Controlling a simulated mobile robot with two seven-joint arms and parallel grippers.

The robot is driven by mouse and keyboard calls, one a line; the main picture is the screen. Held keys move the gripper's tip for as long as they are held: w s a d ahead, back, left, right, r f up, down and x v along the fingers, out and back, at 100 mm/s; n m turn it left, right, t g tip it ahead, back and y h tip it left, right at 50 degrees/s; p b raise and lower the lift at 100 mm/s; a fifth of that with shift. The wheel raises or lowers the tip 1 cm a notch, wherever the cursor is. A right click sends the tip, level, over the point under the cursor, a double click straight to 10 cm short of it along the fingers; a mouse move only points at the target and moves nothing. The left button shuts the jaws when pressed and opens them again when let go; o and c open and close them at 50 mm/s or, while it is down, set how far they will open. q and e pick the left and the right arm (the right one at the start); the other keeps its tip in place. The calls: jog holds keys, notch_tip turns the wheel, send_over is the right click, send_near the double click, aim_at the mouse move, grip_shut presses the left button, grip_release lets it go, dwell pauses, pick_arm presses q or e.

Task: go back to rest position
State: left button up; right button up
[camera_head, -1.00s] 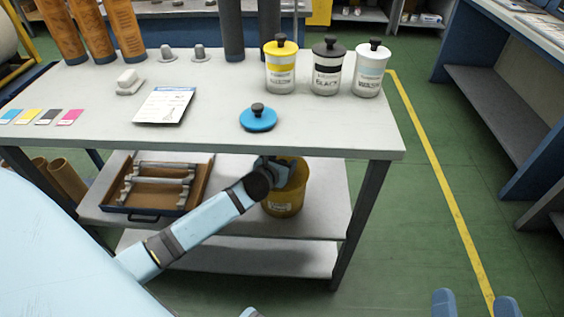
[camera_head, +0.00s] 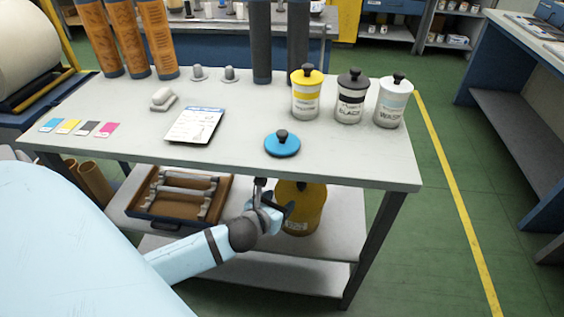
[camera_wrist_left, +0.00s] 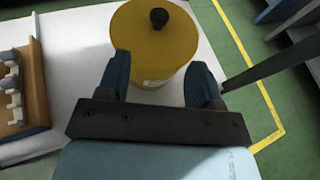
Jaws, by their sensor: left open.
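My left gripper (camera_head: 274,198) reaches in at the lower shelf, below the table's front edge. Its two fingers are open and apart in the left wrist view (camera_wrist_left: 158,65), with nothing held between them. A yellow container (camera_head: 308,212) stands upright on that shelf, just right of the gripper. In the left wrist view the yellow container (camera_wrist_left: 152,38) has a lid with a black knob and lies just beyond the fingertips. Whether a finger touches it, I cannot tell. My right gripper is out of view.
The worktable (camera_head: 350,160) overhangs the shelf (camera_head: 345,215). A brown tray (camera_head: 180,195) sits left of my gripper. On top stand yellow, black and white canisters (camera_head: 350,97), a blue lid (camera_head: 282,146) and a card (camera_head: 195,125). Green floor to the right is clear.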

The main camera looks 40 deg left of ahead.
pick_arm(q)
jog(key=shift+d, duration=0.1)
dwell(0.3)
